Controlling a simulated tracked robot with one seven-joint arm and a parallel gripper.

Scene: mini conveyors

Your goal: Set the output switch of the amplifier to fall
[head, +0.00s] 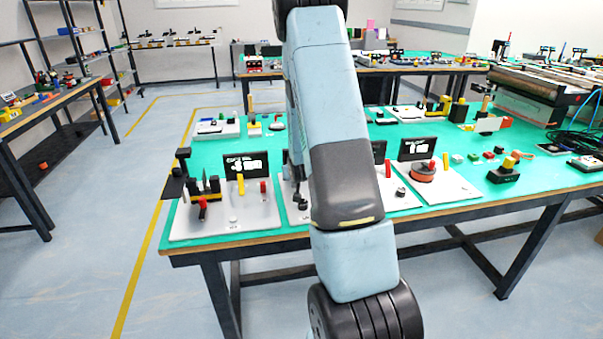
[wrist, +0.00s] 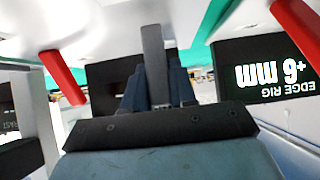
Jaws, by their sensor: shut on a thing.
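In the wrist view my gripper (wrist: 157,88) is shut on a grey upright bar (wrist: 153,60), which stands between its dark fingers. Whether this bar is the output switch I cannot tell. In the head view my arm covers the middle of the green table, and my fingertips cannot be made out there. The amplifier cannot be picked out with certainty, and no switch marking "fall" is readable. A black display (wrist: 265,75) reading "EDGE RIG +6 mm" shows upside down at the right of the wrist view.
Two red posts (wrist: 62,77) (wrist: 297,30) flank my gripper in the wrist view. In the head view a white board (head: 225,222) with a display, yellow post and red post stands at the table's front left. Another board (head: 440,188) with a red disc stands right of my arm.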

